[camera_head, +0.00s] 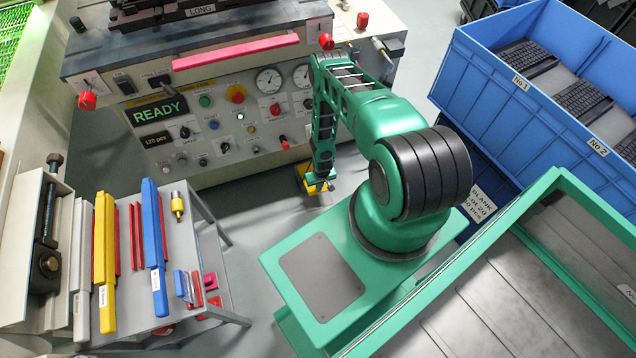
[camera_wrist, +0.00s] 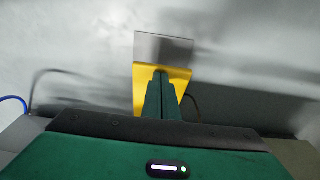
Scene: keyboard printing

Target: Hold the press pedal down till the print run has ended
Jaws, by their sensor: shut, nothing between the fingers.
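The press pedal (camera_head: 303,178) is a small yellow piece on the grey floor in front of the press. In the wrist view the pedal (camera_wrist: 148,92) is yellow with a grey plate (camera_wrist: 163,47) at its far end. My gripper (camera_head: 320,187) points down at the pedal and partly hides it. In the wrist view the shut, empty fingers of my gripper (camera_wrist: 160,82) overlap the yellow part. I cannot tell whether the tips touch it or whether it is pressed.
Blue crates (camera_head: 545,85) with keyboards stand at the right. A side table (camera_head: 130,300) with coloured bars is at the left. A green-framed table (camera_head: 480,270) fills the lower right. A cable (camera_wrist: 45,75) or its shadow shows left of the pedal.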

